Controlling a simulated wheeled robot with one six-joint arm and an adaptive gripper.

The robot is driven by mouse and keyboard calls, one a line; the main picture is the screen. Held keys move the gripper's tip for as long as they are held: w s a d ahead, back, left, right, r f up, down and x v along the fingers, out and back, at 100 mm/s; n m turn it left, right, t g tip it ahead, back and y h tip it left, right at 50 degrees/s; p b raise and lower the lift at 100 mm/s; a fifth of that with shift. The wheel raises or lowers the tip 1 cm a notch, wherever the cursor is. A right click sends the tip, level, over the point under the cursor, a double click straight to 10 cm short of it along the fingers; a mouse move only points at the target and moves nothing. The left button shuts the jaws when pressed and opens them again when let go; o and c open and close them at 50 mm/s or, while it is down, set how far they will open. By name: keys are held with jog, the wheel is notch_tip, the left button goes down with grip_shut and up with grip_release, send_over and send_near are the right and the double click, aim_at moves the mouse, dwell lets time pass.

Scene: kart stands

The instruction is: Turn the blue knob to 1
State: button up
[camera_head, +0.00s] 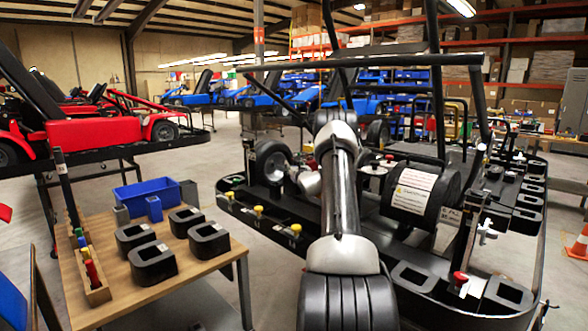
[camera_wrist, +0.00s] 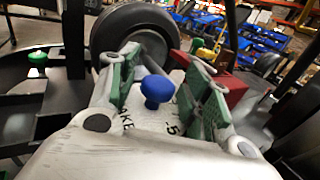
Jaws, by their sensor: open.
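The blue knob (camera_wrist: 158,91) shows in the wrist view on a pale surface with dark lettering, partly covered. I can read "AKE" and what looks like a "5", but not the knob's setting. My gripper (camera_wrist: 163,60) is open, its green-padded fingers on the left and right of the knob. A gap shows on both sides of the knob. In the head view my arm reaches over the black kart stand (camera_head: 300,240). I cannot make out the blue knob there.
In the wrist view a black wheel (camera_wrist: 130,30) is beyond the fingers, a red block (camera_wrist: 228,88) is close by the right finger, and a green knob (camera_wrist: 37,57) is at left. In the head view a wooden table (camera_head: 195,285) with a blue bin (camera_head: 147,196) stands left.

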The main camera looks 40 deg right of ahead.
jog(key=c, duration=1)
jog(key=shift+r+n+t+y, duration=0.1)
jog(key=shift+n+t+y, duration=0.2)
jog(key=shift+n+y, duration=0.45)
jog(key=shift+n+t+y, duration=0.4)
jog(key=shift+n+y, duration=0.35)
jog(key=shift+y, duration=0.7)
jog(key=o, duration=1)
notch_tip(320, 180, up, 10)
jog(key=shift+f, duration=0.1)
